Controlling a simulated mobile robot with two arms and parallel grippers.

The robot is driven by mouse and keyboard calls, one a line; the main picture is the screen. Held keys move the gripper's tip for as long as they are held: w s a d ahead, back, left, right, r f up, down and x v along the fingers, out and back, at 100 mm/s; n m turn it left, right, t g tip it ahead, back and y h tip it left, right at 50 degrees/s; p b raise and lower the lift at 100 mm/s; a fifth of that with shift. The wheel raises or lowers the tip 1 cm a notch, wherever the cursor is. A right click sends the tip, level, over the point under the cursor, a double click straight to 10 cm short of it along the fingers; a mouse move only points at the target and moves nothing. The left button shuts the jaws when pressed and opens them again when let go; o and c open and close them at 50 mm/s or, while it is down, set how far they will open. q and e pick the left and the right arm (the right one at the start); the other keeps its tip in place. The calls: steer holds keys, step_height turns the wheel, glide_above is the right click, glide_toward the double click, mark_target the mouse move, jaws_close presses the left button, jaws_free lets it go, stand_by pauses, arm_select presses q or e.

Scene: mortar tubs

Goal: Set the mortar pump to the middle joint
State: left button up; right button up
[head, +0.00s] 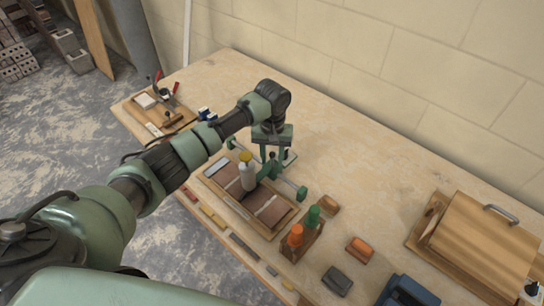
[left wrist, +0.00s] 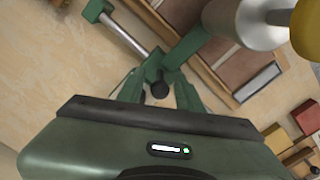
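The mortar pump (head: 247,174), a pale cylinder with a yellow cap, stands upright on a green carriage with a crossbar (head: 296,188). It is above a wooden tray (head: 269,236) holding brown bricks (head: 273,211) with pale joints between them. The pump hides part of the bricks; I cannot tell which joint its tip is over. In the left wrist view the pump's body (left wrist: 233,20) is at the top right. My left gripper (head: 271,154) is above the carriage, fingers pointing down. In the wrist view its fingers are apart on either side of a dark knob (left wrist: 160,90), with gaps showing. My right gripper is out of view.
A tool board (head: 160,112) lies at the far left. A wooden box with a handle (head: 485,240) is at the right. The table behind the tray is clear up to the wall.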

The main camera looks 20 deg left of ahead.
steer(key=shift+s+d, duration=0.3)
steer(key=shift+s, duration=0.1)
arm_select(q)
step_height(320, 180, up, 8)
steer(key=shift+f+b, duration=0.1)
steer(key=shift+b, duration=0.85)
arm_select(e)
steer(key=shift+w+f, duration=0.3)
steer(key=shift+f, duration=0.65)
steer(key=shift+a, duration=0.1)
